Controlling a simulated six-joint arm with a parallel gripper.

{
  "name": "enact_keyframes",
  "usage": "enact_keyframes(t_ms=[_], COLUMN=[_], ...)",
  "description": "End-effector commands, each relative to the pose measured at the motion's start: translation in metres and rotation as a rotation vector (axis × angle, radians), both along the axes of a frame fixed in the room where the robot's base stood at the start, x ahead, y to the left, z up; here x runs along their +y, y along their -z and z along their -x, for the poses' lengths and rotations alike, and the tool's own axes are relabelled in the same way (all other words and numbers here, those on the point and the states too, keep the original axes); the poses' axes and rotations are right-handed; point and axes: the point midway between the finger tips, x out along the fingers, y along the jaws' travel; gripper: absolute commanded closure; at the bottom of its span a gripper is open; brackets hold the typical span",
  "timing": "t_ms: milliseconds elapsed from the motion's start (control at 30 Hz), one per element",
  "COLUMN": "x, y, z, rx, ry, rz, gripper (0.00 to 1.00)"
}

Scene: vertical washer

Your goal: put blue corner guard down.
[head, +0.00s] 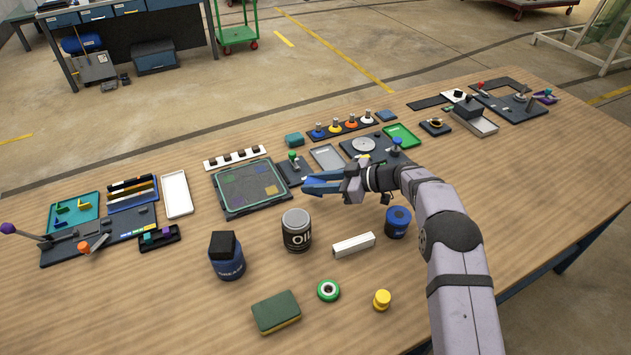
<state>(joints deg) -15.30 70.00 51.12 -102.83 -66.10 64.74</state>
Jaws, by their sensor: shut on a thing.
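My gripper (326,185) is near the middle of the table, fingers pointing left in the head view. It is shut on the blue corner guard (317,181), which shows as a blue piece at the fingertips. The gripper's fingers and body hide part of the guard, so its full shape cannot be told. The guard appears just right of a dark square tray (231,211) with dim green, blue, yellow and purple patches inside. Whether the guard touches anything below cannot be told.
A teal tray (53,229) with yellow pieces is at left. A grey plate (327,158) lies behind the gripper. Bare wood shows at front left.

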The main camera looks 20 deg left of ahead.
Motion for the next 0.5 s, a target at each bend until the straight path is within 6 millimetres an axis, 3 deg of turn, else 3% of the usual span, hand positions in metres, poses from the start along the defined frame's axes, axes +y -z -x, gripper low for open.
enact_keyframes(t_ms=[200, 500], x=[0.000, 0.000], y=[0.025, 0.041], z=[0.000, 0.000], rx=[-0.001, -0.001], ry=[0.001, 0.001], rz=[0.000, -0.001], gripper=[0.93, 0.93])
